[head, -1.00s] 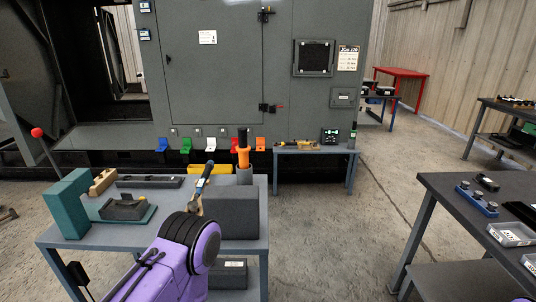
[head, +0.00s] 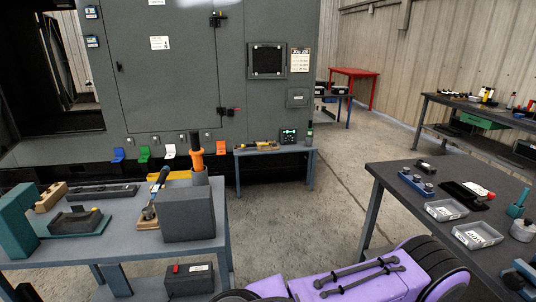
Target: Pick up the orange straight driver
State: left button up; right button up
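The orange straight driver (head: 197,158) stands upright at the back right of the left bench, its black upper end pointing up. Neither gripper is in view.
The left bench (head: 120,248) also carries a teal block (head: 17,220) and a black tray (head: 103,192). A low bench (head: 262,152) stands by the grey enclosure. Open floor lies between.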

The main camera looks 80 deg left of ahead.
aim_at(197, 152)
jog(key=z, duration=0.15)
jog(key=k, duration=1.6)
jog(key=u, duration=0.55)
